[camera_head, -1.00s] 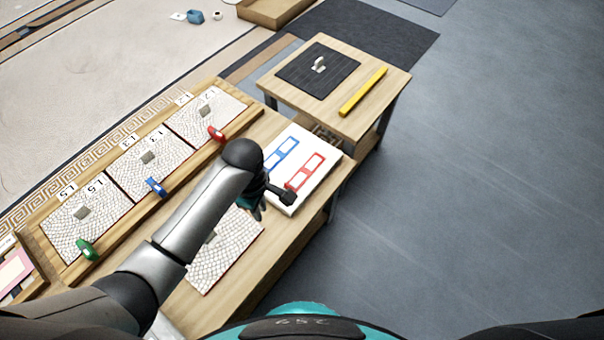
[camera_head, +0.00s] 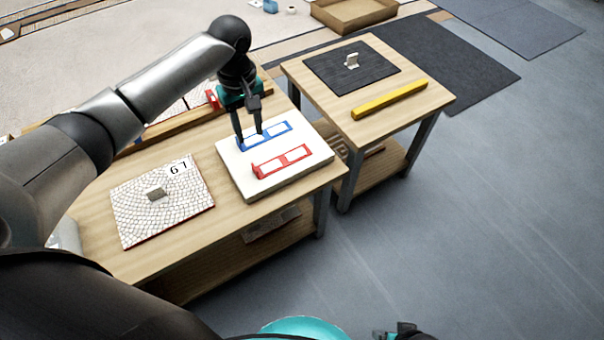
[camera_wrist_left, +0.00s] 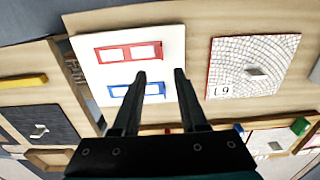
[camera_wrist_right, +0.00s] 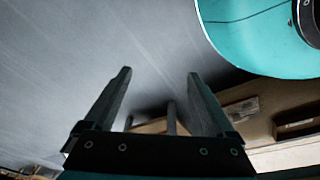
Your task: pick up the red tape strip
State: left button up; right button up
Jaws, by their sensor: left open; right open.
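The red tape strip (camera_head: 284,161), a red frame around two white windows, lies flat on a white board (camera_head: 240,185) on the near table. It also shows in the left wrist view (camera_wrist_left: 129,53), beyond the blue strip. A matching blue strip (camera_head: 266,135) lies beside it on the board. My left gripper (camera_head: 249,138) is open and empty, pointing down over the blue strip's left end, apart from the red strip. In the left wrist view its fingertips (camera_wrist_left: 160,74) show nothing between them but board. My right gripper (camera_wrist_right: 159,73) is open and empty over the floor.
A cobbled panel (camera_head: 140,215) lies left of the board on the table (camera_head: 110,180). A second table (camera_head: 340,115) holds a black panel (camera_head: 330,68) and a yellow bar (camera_head: 390,101). A wooden tray (camera_head: 340,20) stands behind. The floor at right is clear.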

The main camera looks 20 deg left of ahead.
pick_arm(q)
jog(key=b, duration=0.5)
send_over(255, 168)
jog(key=f, duration=0.8)
jog(key=shift+s+d+f, duration=0.15)
jog(key=shift+d+f, duration=0.2)
jog(key=shift+d, duration=0.05)
jog(key=shift+a+f+b, duration=0.1)
jog(key=shift+f+b, duration=0.7)
jog(key=shift+f, duration=0.4)
jog(key=shift+a+f+b, duration=0.25)
jog(key=shift+f+b, duration=0.65)
jog(key=shift+f, duration=0.05)
jog(key=shift+f+b, duration=0.55)
jog(key=shift+f, duration=0.5)
pick_arm(e)
jog(key=w+a+r+t, duration=0.2)
jog(key=w+r, duration=0.2)
jog(key=r, duration=0.4)
jog(key=w+a+r+t+y, duration=0.1)
jog(key=w+a+r+t, duration=0.1)
jog(key=r, duration=0.6)
jog(key=shift+w+a+r+t+y, duration=0.15)
jog(key=shift+w+r+t+y, duration=0.15)
jog(key=shift+w, duration=0.6)
pick_arm(q)
jog(key=shift+c, duration=0.4)
grip_shut()
